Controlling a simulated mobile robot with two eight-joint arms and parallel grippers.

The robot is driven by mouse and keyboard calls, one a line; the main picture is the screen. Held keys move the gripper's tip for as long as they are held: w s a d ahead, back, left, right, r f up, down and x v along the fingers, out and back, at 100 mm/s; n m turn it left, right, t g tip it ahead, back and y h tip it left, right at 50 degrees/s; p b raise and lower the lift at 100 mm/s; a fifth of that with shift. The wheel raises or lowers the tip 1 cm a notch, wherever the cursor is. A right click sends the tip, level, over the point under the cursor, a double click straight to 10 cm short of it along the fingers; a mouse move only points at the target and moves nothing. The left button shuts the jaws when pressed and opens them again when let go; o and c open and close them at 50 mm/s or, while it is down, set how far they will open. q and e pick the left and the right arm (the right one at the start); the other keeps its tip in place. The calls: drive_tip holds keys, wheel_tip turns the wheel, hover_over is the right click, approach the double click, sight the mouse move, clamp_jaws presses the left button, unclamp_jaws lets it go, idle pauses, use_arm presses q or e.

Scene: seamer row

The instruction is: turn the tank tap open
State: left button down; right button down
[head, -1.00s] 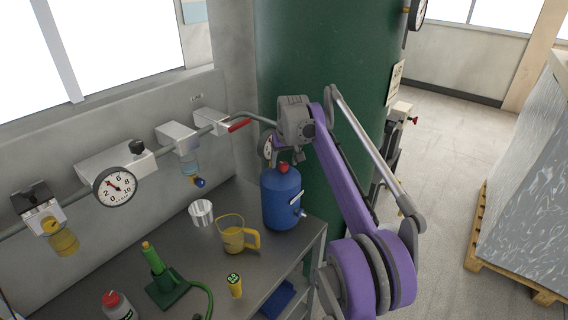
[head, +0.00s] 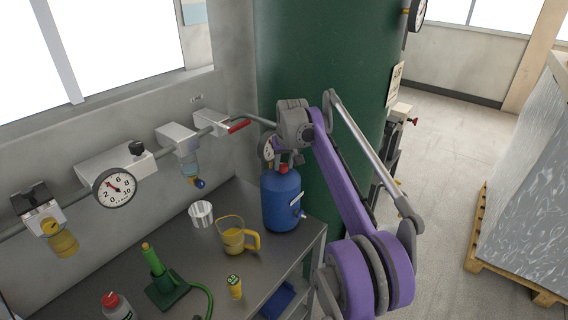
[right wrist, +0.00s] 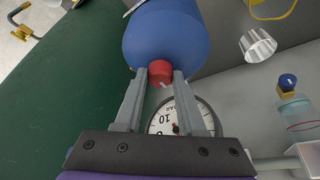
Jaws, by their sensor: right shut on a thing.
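The blue tank (head: 281,202) stands upright at the back right of the steel bench, with a red tap knob (head: 283,169) on its top and a small metal outlet low on its side. My right gripper (head: 288,162) reaches down from above to the knob. In the right wrist view the two grey fingers stand on either side of the red knob (right wrist: 160,71), shut on it, below the blue tank body (right wrist: 165,35). A pale mark shows on the knob. My left gripper is not in view.
A yellow jug (head: 232,238) and a metal cup (head: 201,213) stand left of the tank. A large green vessel (head: 330,70) rises close behind. A wall pipe with a red-handled valve (head: 239,126) and a gauge (head: 114,188) runs along the left.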

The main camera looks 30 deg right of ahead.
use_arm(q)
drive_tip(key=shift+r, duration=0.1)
use_arm(e)
drive_tip(key=m+p, duration=0.1)
drive_tip(key=m, duration=0.1)
drive_tip(key=m+h+p, duration=0.1)
drive_tip(key=m, duration=0.1)
drive_tip(key=shift+w+a+r+g+h, duration=0.15)
drive_tip(key=shift+a+g+h, duration=0.05)
drive_tip(key=shift+g+h, duration=0.1)
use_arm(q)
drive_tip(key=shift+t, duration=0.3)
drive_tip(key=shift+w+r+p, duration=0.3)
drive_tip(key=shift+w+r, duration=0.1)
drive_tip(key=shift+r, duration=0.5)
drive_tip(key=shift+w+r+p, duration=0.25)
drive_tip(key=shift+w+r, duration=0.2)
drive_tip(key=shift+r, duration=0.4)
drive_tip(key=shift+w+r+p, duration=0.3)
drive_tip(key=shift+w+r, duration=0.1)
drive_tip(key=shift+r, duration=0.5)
use_arm(e)
drive_tip(key=shift+w+a+m+g+h, duration=0.1)
drive_tip(key=shift+m+g+h, duration=0.2)
drive_tip(key=shift+m, duration=0.9)
drive_tip(key=shift+m+g+h, duration=0.3)
drive_tip(key=shift+m, duration=0.9)
drive_tip(key=shift+f, duration=0.2)
drive_tip(key=c, duration=0.5)
unclamp_jaws()
